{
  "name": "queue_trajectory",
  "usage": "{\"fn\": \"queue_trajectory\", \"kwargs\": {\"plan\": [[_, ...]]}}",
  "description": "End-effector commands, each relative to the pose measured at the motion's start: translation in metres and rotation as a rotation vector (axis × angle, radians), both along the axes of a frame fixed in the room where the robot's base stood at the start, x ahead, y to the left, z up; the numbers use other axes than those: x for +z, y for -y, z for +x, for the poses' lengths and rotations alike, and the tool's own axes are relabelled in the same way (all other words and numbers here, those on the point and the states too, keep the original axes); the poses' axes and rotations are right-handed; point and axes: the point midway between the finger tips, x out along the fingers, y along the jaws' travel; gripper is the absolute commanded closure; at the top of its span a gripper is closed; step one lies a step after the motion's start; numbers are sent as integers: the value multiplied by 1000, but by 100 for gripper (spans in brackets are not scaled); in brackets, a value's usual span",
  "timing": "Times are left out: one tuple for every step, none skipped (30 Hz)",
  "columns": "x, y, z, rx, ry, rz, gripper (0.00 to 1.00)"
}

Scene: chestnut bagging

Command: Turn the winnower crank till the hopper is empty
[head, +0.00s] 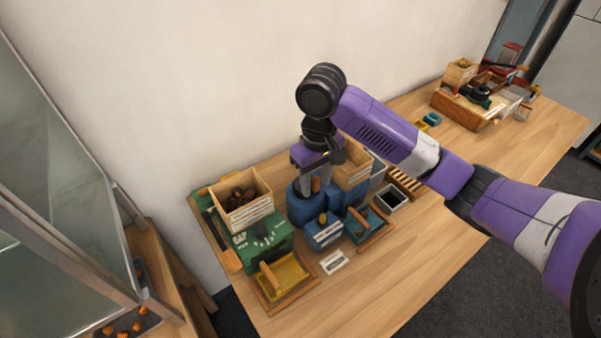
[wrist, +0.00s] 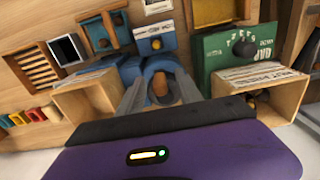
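The blue winnower (head: 301,207) stands on the bench, with a round drum at its back. A brown upright crank knob (wrist: 159,86) rises from the drum. My gripper (wrist: 158,82) reaches down over the drum, with its two grey fingers on either side of the knob. In the wrist view blue shows between knob and fingers, so they look apart from it. In the head view my gripper (head: 317,185) partly covers the knob. The light wooden hopper (head: 353,173) behind the drum is partly hidden by my arm; its contents cannot be made out.
A green machine (head: 262,242) with a wooden box (head: 246,213) of chestnuts stands at the left. A yellow tray (head: 284,277) and a blue tray (head: 367,226) sit in front. A slatted rack (head: 404,182) lies to the right. The bench front (head: 400,265) is clear.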

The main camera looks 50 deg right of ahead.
Motion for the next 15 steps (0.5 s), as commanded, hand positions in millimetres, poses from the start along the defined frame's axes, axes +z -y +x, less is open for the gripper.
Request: {"fn": "queue_trajectory", "kwargs": {"plan": [[0,0,0,0,0,0,58],[0,0,0,0,0,0,58],[0,0,0,0,0,0,58],[0,0,0,0,0,0,58],[0,0,0,0,0,0,58],[1,0,0,0,0,0,58],[2,0,0,0,0,-1,58],[3,1,0,1,1,-1,58],[6,1,0,1,0,-2,58],[8,1,0,0,1,-2,58],[11,1,0,1,1,-2,58],[15,1,0,2,1,-2,58],[18,1,1,1,1,-3,58],[20,1,0,1,1,-3,58],[24,1,0,2,0,-3,58]]}}
